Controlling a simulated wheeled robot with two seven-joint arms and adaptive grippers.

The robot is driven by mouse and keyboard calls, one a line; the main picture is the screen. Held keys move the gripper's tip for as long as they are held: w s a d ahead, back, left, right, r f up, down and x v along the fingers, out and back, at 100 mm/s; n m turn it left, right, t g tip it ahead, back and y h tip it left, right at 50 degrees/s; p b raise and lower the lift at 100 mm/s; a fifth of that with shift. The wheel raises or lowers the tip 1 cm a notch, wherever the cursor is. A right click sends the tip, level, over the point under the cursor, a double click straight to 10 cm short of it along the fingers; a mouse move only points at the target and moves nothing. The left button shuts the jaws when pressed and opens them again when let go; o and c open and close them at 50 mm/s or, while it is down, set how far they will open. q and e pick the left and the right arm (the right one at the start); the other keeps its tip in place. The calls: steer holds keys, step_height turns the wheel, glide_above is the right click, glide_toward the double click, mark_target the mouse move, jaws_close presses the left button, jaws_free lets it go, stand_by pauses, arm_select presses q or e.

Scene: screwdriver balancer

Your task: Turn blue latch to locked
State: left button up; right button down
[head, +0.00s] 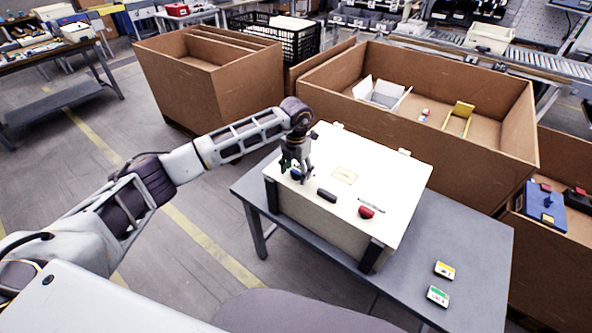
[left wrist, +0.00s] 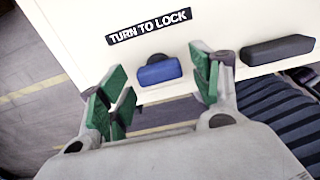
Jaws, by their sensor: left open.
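The blue latch (left wrist: 160,72) is a small blue block on the cream case (head: 400,178), below a black label (left wrist: 150,27) reading "TURN TO LOCK". In the head view the blue latch (head: 296,175) is partly hidden by my left gripper. My left gripper (head: 296,170) points down over the case's left part. In the left wrist view my left gripper (left wrist: 164,88) is open, its green pads apart on either side of the blue latch. I cannot tell whether the pads touch it. My right gripper is not in view.
A black handle (head: 327,195) and a red latch (head: 366,212) are along the case's front edge. The case stands on a grey table (head: 475,240). A large cardboard box (head: 430,75) stands behind.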

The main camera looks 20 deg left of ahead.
arm_select(q)
steer(key=shift+f, duration=0.1)
steer(key=c, duration=1)
